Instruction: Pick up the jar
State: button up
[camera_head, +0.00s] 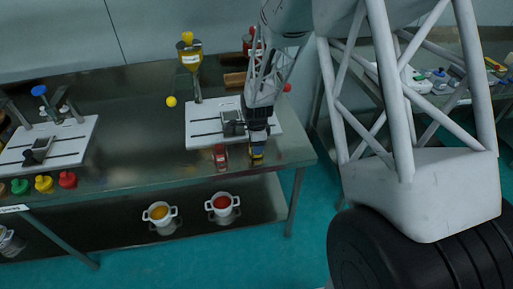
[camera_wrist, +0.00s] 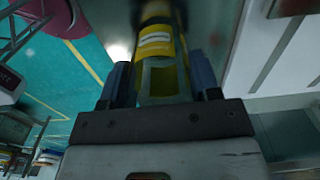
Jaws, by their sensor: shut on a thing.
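A small jar with a yellow label (camera_head: 257,159) is at the front right of the steel table. In the wrist view the jar (camera_wrist: 156,45) is a clear cylinder with yellow contents and a white-and-yellow label. My gripper (camera_head: 257,148) comes down on it from above, and its two fingers (camera_wrist: 162,82) are shut on the jar's sides. I cannot tell whether the jar touches the table. A second, red jar (camera_head: 220,157) stands just left of it.
A white sieve base plate (camera_head: 204,113) with a clamp (camera_head: 233,124) lies behind the jars. A yellow funnel on a stand (camera_head: 190,55) is behind it. Another white plate (camera_head: 75,143) is at left. Two white pots (camera_head: 160,221) (camera_head: 222,212) are on the lower shelf.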

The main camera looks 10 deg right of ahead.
jog(key=shift+r, duration=0.15)
jog(key=shift+r, duration=0.85)
jog(key=shift+s+r, duration=0.35)
jog(key=shift+r, duration=0.45)
jog(key=s+r, duration=0.1)
jog(key=s, duration=1.4)
jog(key=shift+s+d+r, duration=0.15)
jog(key=shift+d+r, duration=0.05)
jog(key=shift+d, duration=0.15)
jog(key=w+a+r, duration=0.2)
jog(key=w, duration=1)
jog(key=w+a+r, duration=0.3)
jog(key=w, duration=1)
jog(key=w+a+r, duration=0.2)
jog(key=w+r, duration=0.1)
jog(key=w, duration=0.9)
jog(key=shift+w+a, duration=0.3)
jog(key=shift+a, duration=0.1)
jog(key=shift+f, duration=0.1)
